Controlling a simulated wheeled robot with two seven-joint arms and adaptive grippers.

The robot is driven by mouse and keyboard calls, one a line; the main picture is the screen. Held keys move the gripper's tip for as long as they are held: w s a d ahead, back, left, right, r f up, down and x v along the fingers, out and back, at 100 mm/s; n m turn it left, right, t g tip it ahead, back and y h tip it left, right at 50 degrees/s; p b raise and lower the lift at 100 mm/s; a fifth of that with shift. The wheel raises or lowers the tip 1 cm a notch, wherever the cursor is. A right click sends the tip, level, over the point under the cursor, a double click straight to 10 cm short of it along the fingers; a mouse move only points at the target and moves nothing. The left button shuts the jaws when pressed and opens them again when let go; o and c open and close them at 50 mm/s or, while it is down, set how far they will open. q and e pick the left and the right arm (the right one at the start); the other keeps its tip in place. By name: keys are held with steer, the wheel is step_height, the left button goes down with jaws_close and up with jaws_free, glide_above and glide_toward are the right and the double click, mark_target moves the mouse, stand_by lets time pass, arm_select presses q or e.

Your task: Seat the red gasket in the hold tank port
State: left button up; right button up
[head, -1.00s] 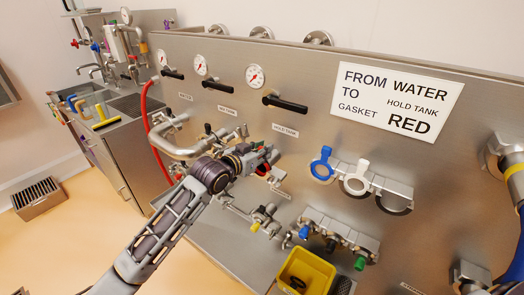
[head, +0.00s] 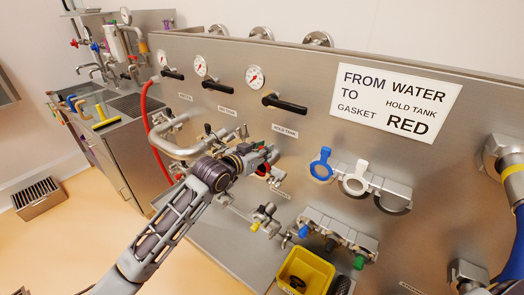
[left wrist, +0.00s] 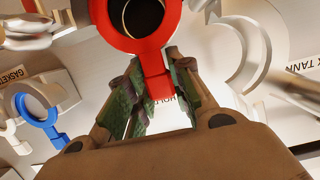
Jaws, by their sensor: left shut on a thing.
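My left gripper (head: 260,155) is at the panel below the "HOLD TANK" label (head: 285,131). In the left wrist view its fingers (left wrist: 155,90) are shut on the tab of the red gasket (left wrist: 158,82). The gasket's ring faces a round metal opening with a dark bore, seen through the ring; I cannot tell whether they touch. In the head view only a little of the red gasket (head: 263,170) shows beneath the gripper, which hides most of the port area. My right gripper is out of view.
A blue gasket (head: 321,166) and a white gasket (head: 356,178) hang on a rack to the right. A black valve handle (head: 285,104) is above. Pipe fittings (head: 264,220) and a yellow bin (head: 305,272) are below. A bent steel pipe (head: 170,148) is close at left.

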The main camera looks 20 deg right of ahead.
arm_select(q)
steer(key=shift+f, duration=0.1)
steer(key=o, duration=0.9)
steer(key=shift+d, duration=0.1)
steer(key=shift+a, duration=0.2)
steer(key=v, duration=1.1)
steer(key=shift+s+a, duration=0.25)
steer(key=shift+r, duration=0.25)
